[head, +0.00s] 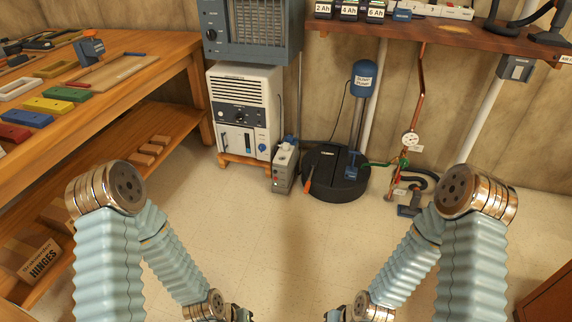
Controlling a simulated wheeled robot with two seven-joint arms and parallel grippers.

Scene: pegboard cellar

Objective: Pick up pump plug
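I cannot make out the pump plug for certain. A blue-topped pump (363,80) stands upright on a black round pit cover (325,190) on the floor. A thin dark cord runs down from near the pump's head toward the cover. A small grey box (283,171) with little lights stands left of the cover. A small dark blue piece (290,141) sits on top of the box and may be a plug. My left gripper (242,315) and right gripper (336,315) are at the bottom edge, mostly cut off, well short of the pump. Their fingers cannot be read.
A white dehumidifier (245,110) stands behind the box, under a blue-grey heater (252,35). An orange-handled tool (308,178) leans at the cover's left edge. A workbench (150,75) fills the left; a shelf (440,32) hangs at upper right. The middle floor is clear.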

